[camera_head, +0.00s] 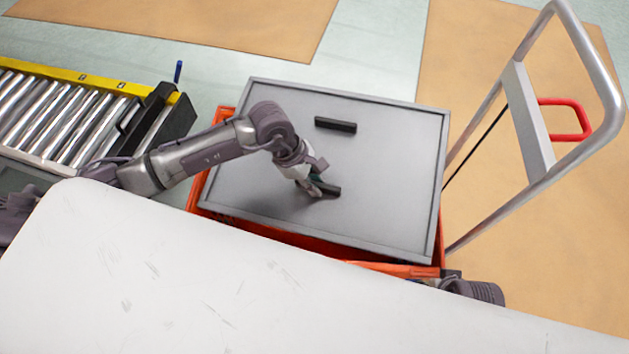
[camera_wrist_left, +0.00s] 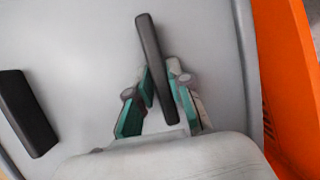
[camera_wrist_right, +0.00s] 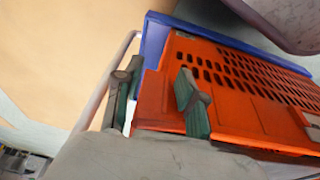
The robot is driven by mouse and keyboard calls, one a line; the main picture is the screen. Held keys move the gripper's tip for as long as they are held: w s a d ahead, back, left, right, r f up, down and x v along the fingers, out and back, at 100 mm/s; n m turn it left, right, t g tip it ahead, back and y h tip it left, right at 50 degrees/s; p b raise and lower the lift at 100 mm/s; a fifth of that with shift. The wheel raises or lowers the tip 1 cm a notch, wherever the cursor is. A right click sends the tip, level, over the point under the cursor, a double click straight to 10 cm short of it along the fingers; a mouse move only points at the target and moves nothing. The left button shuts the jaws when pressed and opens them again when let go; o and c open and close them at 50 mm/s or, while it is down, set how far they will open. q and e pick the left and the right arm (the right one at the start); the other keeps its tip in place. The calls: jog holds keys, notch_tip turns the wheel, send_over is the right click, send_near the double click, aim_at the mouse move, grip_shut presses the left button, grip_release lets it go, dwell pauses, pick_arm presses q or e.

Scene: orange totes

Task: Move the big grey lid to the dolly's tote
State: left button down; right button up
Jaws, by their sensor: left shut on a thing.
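The big grey lid (camera_head: 390,180) lies flat over an orange tote (camera_head: 300,242), whose rim shows along the lid's left and front sides. I cannot tell if the lid is fully seated. It has two black bar handles, a far one (camera_head: 335,125) and a near one (camera_head: 330,189). My left gripper (camera_head: 316,184) is shut on the near handle, which also shows between its fingers in the left wrist view (camera_wrist_left: 152,55). My right gripper (camera_wrist_right: 155,95) has its fingers apart beside an orange slotted tote wall (camera_wrist_right: 235,95); the head view does not show its fingers.
A metal push handle (camera_head: 590,100) with a red grip (camera_head: 575,120) rises to the right of the tote. A roller conveyor (camera_head: 60,110) with a yellow edge stands at the left. A white surface (camera_head: 200,290) fills the front. A blue edge (camera_wrist_right: 155,40) runs along the tote wall.

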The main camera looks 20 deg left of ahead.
pick_arm(q)
jog(key=shift+s+a+f, duration=0.2)
jog(key=shift+a+f, duration=0.1)
jog(key=shift+f, duration=0.2)
jog(key=c, duration=1.3)
grip_release()
jog(key=shift+c, duration=0.2)
jog(key=o, duration=0.3)
jog(key=shift+w, duration=0.2)
jog(key=shift+o, duration=0.2)
jog(key=shift+d+r, duration=0.1)
jog(key=v, duration=1.2)
